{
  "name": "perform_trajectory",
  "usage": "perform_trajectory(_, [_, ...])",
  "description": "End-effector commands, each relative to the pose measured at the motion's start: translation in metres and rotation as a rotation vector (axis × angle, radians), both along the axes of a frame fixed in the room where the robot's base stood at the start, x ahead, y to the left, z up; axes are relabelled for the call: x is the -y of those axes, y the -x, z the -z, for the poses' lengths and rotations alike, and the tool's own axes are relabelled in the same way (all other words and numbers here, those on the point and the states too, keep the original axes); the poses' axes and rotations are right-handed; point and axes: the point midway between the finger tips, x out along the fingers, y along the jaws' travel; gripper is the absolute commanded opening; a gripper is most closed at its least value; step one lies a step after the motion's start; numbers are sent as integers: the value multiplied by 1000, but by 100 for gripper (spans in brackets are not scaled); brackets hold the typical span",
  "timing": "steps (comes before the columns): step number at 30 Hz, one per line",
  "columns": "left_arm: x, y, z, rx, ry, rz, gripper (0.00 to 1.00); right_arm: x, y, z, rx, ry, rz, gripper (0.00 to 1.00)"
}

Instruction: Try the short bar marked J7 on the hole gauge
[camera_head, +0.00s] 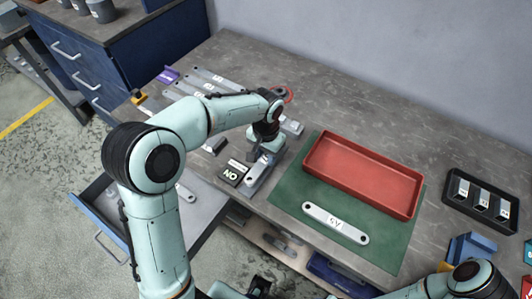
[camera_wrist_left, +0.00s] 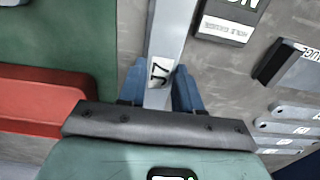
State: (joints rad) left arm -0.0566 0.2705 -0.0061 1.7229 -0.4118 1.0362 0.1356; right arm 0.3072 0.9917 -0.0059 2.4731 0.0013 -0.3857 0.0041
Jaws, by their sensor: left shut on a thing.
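My left gripper (camera_head: 264,146) is shut on a grey metal bar (camera_head: 258,177). In the left wrist view the bar (camera_wrist_left: 166,40) shows a white label reading J7 and lies between blue fingers (camera_wrist_left: 160,88). Its far end runs out of that view at the top. The dark hole gauge (camera_head: 234,172), with white lettering, is just left of the bar in the head view. In the wrist view the gauge (camera_wrist_left: 228,20) is to the bar's right, apart from the visible stretch. I cannot tell whether the bar's end touches anything. My right gripper is not in view.
A red tray (camera_head: 318,180) stands on a green mat (camera_head: 285,190), with another labelled bar (camera_head: 335,222) in front. Several bars (camera_head: 215,82) lie at the back left. A black tray (camera_head: 450,201) of labelled pieces is at the right. A drawer (camera_head: 100,222) stands open at lower left.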

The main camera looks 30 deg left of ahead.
Motion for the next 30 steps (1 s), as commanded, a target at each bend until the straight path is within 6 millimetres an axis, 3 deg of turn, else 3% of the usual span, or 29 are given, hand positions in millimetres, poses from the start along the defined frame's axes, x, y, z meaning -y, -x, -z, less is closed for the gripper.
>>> perform_trajectory(30, [0, 0, 23, 1, 0, 0, 0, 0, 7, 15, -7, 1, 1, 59])
